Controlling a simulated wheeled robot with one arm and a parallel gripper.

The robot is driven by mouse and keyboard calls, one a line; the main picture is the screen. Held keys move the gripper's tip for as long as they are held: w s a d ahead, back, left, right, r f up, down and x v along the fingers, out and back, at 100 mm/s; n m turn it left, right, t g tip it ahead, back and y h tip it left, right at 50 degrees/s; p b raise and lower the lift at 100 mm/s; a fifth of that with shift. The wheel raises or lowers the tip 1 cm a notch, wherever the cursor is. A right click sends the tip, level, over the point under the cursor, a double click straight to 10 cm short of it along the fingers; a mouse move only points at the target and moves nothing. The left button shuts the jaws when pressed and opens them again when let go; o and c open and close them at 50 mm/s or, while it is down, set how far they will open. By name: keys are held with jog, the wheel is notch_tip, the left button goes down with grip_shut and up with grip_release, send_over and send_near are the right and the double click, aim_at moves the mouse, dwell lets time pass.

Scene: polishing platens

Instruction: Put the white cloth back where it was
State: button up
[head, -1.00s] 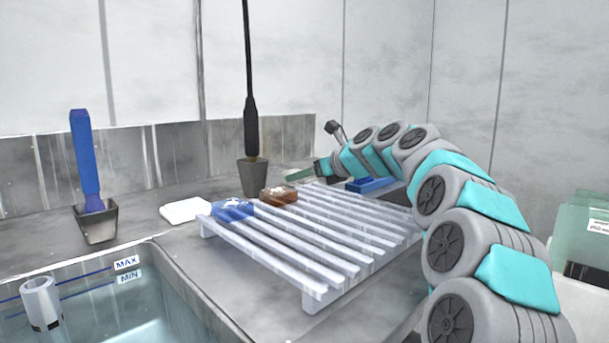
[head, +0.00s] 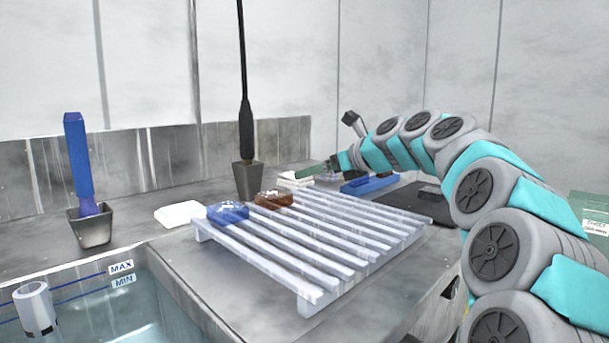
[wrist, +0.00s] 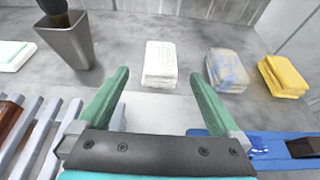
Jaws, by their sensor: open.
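A white folded cloth (wrist: 160,65) lies on the grey counter in the wrist view, ahead of my fingertips and apart from them. It also shows in the head view (head: 292,180), partly hidden by my gripper. My gripper (wrist: 161,74) has two green fingers spread wide with nothing between them; in the head view its tip (head: 309,171) is over the counter behind the slatted rack. A flat white pad (head: 179,213) lies left of the rack; it also shows at the wrist view's left edge (wrist: 12,55).
A blue-grey cloth (wrist: 228,70) and a yellow cloth (wrist: 284,77) lie to the right. A grey pot (wrist: 68,42) stands left. The slatted rack (head: 310,250) holds a blue block (head: 228,212) and a brown block (head: 273,199). A blue tray (head: 370,185) lies near my arm.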

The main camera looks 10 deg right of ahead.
jog(key=v, duration=0.5)
jog(key=shift+s+d+r, duration=0.1)
jog(key=shift+d, duration=0.05)
